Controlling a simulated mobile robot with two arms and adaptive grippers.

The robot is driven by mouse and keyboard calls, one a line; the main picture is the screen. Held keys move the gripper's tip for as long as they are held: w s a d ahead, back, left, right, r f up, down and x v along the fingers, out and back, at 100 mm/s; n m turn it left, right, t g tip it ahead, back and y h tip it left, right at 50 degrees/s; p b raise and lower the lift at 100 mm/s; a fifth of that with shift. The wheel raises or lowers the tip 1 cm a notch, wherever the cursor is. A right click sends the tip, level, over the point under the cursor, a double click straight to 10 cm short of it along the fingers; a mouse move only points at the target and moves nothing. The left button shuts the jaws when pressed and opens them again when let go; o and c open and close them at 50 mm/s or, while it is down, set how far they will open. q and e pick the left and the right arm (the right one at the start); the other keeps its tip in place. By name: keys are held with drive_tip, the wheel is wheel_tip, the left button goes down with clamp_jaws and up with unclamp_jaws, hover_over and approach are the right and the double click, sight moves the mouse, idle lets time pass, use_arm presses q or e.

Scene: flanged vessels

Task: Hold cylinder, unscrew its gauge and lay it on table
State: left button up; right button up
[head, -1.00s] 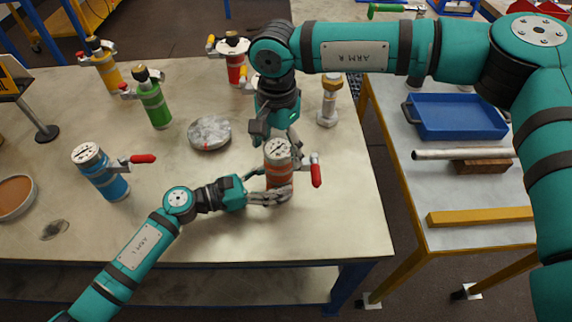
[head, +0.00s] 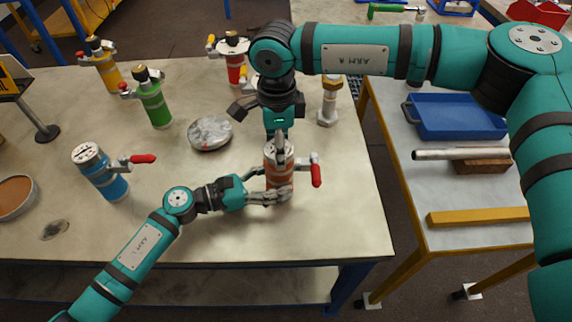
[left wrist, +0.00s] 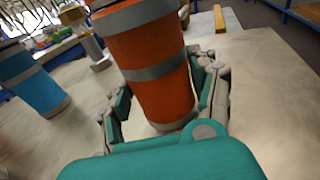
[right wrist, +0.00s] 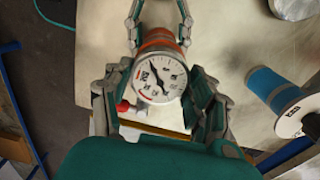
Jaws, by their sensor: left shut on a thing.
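The orange cylinder (head: 280,176) stands upright on the table, with a red-handled valve on its right side. My left gripper (head: 272,190) is shut around its lower body; the left wrist view also shows the orange body (left wrist: 155,60) between the fingers. The cylinder's round white gauge (right wrist: 160,79) faces up in the right wrist view. My right gripper (head: 280,142) points down over the cylinder top and hides most of the gauge in the head view. In the right wrist view its fingers are spread, one on each side of the gauge, with visible gaps.
A blue cylinder (head: 105,178) with its own gauge and red handle stands at left. Green (head: 154,104), yellow (head: 106,70) and red (head: 236,68) cylinders stand farther back. A round metal-rimmed dish (head: 210,132) lies behind the orange cylinder. The table front is mostly clear.

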drive_tip(key=c, duration=0.5)
drive_tip(key=n, duration=0.6)
drive_tip(key=shift+n, duration=0.4)
drive_tip(key=shift+c, duration=0.2)
drive_tip(key=n, duration=0.6)
drive_tip(key=shift+n, duration=0.4)
